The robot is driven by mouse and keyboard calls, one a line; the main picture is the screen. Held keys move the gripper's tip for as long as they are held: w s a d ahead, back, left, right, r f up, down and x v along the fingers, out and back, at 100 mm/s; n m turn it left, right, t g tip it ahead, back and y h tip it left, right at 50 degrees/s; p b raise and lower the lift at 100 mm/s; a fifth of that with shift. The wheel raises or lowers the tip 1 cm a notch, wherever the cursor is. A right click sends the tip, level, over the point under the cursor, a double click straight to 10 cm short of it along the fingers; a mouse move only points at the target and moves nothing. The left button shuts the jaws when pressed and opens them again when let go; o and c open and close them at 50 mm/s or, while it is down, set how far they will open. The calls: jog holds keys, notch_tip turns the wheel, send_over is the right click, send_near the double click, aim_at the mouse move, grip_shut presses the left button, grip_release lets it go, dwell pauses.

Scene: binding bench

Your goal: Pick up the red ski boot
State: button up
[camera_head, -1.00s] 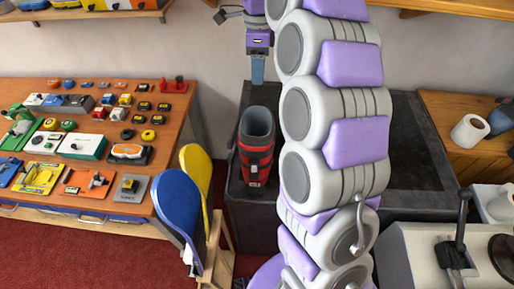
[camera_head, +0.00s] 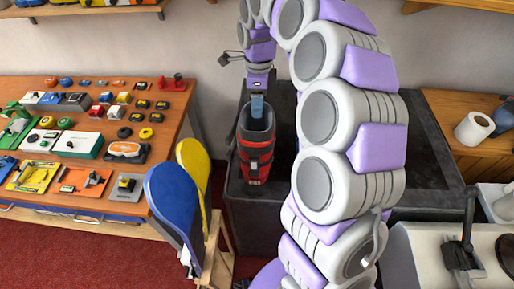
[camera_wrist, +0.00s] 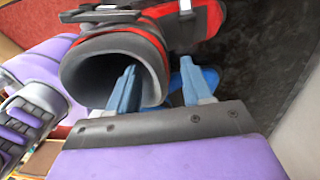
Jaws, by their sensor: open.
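The red ski boot (camera_head: 255,158) with dark grey trim stands upright on the dark bench, its open top facing up. My gripper (camera_head: 257,105) is right above and at the boot's cuff, pointing down. In the wrist view the boot (camera_wrist: 195,22) shows its dark round opening. My gripper (camera_wrist: 160,88) is open there, with one blue finger overlapping the cuff opening and the other outside the cuff. The boot's wall appears to lie between the fingers. I cannot tell whether either finger touches it.
The dark bench top (camera_head: 420,165) is mostly clear right of the boot. Blue skis (camera_head: 172,200) and yellow skis (camera_head: 193,160) stand in a wooden rack at front left. A table (camera_head: 95,212) with bindings and tools is at left. A paper roll (camera_head: 474,128) is at right.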

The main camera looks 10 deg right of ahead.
notch_tip(320, 180, down, 5)
jog(key=shift+s+r+b, duration=0.1)
jog(key=shift+s+b, duration=0.05)
jog(key=shift+b, duration=0.6)
grip_shut()
